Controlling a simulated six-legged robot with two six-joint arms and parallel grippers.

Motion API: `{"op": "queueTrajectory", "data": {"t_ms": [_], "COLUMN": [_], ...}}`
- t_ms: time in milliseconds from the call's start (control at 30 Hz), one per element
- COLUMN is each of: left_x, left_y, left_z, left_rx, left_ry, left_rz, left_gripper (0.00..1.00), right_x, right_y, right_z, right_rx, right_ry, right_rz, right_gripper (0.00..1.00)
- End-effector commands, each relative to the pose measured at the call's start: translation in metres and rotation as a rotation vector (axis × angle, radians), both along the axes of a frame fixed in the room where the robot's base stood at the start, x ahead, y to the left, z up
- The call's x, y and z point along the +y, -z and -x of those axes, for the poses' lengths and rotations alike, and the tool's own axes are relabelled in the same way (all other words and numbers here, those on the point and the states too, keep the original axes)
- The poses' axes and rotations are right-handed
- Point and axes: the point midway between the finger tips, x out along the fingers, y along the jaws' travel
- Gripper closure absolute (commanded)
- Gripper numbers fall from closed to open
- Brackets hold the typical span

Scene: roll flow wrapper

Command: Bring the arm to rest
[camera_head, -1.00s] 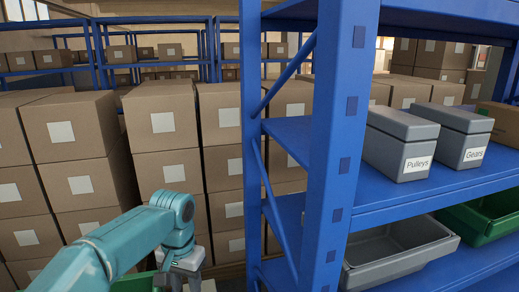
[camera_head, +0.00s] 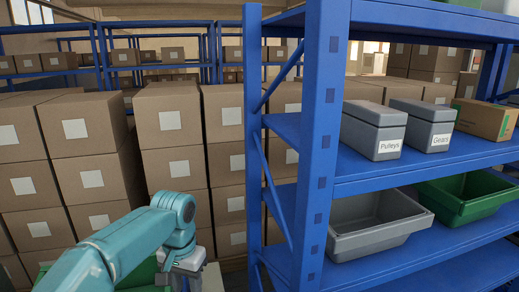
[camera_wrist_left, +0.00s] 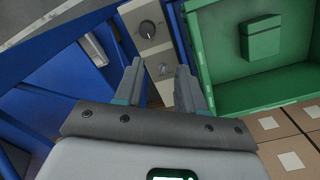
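My left arm (camera_head: 130,243), teal, comes in from the lower left in the head view and is bent at a joint above the bottom edge. Its fingertips are cut off there. In the left wrist view my left gripper (camera_wrist_left: 160,68) has its two grey fingers apart with nothing between them. Behind the fingers is a pale control panel (camera_wrist_left: 151,45) with a black knob and a small switch. My right arm and gripper are not in view.
A blue shelf rack (camera_head: 322,130) stands close on the right, holding Pulleys (camera_head: 374,132) and Gears (camera_head: 423,126) boxes, a grey bin (camera_head: 375,240) and a green bin (camera_head: 470,202). Stacked cartons (camera_head: 170,140) fill the left. A green crate (camera_wrist_left: 215,55) holds a green box (camera_wrist_left: 262,37).

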Motion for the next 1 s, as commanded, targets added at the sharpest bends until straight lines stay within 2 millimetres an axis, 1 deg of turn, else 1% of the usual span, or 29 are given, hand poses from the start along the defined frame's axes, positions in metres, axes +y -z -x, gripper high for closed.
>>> {"op": "queueTrajectory", "data": {"t_ms": [33,167,200,333,467,533,567,600,667,700,767,800,867,900,1000], "left_x": [-0.001,-0.007,-0.009,-0.016,-0.024,-0.029,-0.031,-0.034,-0.038,-0.041,-0.045,-0.046,-0.048,-0.048,-0.048], "left_y": [0.012,0.047,0.059,0.100,0.147,0.177,0.191,0.210,0.239,0.257,0.281,0.293,0.308,0.315,0.327], "left_z": [0.000,-0.001,0.000,0.006,0.021,0.036,0.044,0.056,0.079,0.096,0.124,0.143,0.170,0.187,0.229], "left_rx": [0.008,0.010,0.010,0.016,0.024,0.030,0.034,0.037,0.044,0.047,0.050,0.049,0.051,0.050,0.050], "left_ry": [0.003,0.008,0.009,0.005,-0.010,-0.028,-0.038,-0.054,-0.089,-0.117,-0.164,-0.197,-0.246,-0.277,-0.351], "left_rz": [0.006,0.040,0.050,0.092,0.144,0.177,0.194,0.216,0.251,0.275,0.305,0.320,0.338,0.345,0.354], "left_gripper": [0.61,0.61,0.61,0.61,0.61,0.61,0.61,0.61,0.61,0.61,0.61,0.61,0.61,0.61,0.61], "right_x": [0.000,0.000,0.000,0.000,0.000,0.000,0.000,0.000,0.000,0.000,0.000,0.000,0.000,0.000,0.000], "right_y": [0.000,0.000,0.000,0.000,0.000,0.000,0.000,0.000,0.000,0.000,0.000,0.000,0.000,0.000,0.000], "right_z": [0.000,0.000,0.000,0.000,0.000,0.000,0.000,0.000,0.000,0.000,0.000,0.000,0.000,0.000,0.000], "right_rx": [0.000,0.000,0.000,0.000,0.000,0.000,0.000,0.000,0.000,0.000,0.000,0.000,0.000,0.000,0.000], "right_ry": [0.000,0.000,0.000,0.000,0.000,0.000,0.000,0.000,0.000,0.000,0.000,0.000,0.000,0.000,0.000], "right_rz": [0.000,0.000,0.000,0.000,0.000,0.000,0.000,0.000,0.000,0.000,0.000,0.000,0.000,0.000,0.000], "right_gripper": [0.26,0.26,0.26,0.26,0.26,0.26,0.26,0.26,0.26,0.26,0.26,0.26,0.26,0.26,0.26]}}
